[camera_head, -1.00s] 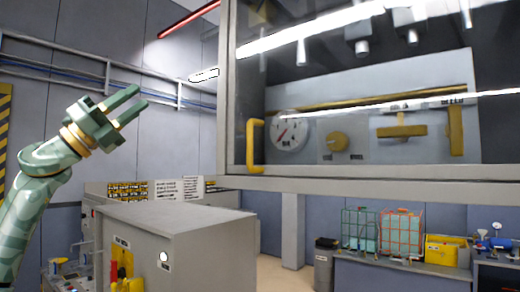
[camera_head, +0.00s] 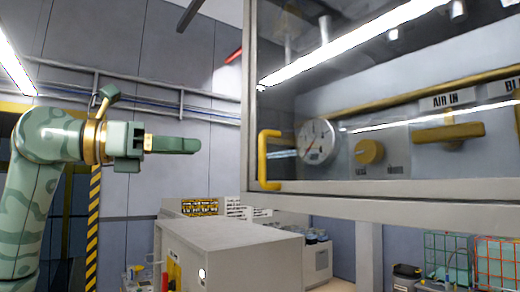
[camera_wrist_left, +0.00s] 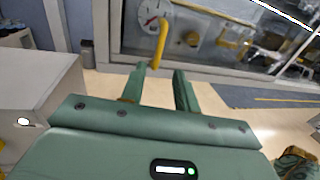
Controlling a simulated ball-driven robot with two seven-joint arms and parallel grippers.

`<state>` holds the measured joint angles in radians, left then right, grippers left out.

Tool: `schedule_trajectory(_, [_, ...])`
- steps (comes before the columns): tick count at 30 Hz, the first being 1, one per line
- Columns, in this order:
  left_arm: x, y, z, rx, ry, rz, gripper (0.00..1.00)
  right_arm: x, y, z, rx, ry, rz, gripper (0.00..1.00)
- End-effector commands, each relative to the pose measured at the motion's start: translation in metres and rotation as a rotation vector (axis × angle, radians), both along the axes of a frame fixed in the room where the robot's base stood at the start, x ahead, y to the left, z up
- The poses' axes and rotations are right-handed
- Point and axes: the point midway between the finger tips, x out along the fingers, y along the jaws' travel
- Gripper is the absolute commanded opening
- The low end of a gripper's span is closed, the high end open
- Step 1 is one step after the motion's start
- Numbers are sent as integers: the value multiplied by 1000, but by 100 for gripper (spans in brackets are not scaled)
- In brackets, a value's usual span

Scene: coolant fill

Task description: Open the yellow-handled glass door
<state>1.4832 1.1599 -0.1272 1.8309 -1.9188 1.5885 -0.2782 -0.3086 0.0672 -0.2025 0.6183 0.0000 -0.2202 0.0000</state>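The yellow handle (camera_head: 264,160) is an upright bar at the lower left corner of the framed glass door (camera_head: 350,95). The door looks closed; a gauge, a yellow knob and yellow valve handles show through its glass. My left gripper (camera_head: 196,146) is level, left of the handle, pointing at it and apart from it in the head view. In the left wrist view its fingers (camera_wrist_left: 158,72) are parted with nothing between them. The handle (camera_wrist_left: 160,45) shows just beyond the fingertips there, roughly lined up with the gap.
A grey cabinet (camera_head: 235,250) stands below and left of the door. Wire crates (camera_head: 447,258) sit at the lower right. A pipe rail (camera_head: 140,83) runs along the back wall. The space between my left gripper and the handle looks clear.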

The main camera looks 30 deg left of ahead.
Motion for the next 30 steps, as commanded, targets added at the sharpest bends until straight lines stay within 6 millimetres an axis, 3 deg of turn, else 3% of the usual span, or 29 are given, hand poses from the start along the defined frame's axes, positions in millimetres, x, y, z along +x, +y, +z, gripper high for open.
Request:
schedule_trajectory(9, [68,-47,4,-1,3,-8,31,8,-9,27,-12,-12,3,36])
schedule_trajectory(15, [100,-68,3,-2,2,-6,31,9,-12,39,-15,-13,1,36])
schedule_trajectory(21, [115,-78,1,-2,2,-5,31,9,-12,44,-15,-13,1,36])
schedule_trajectory(30, [116,-78,0,-2,1,-3,28,9,-11,44,-15,-13,1,36])
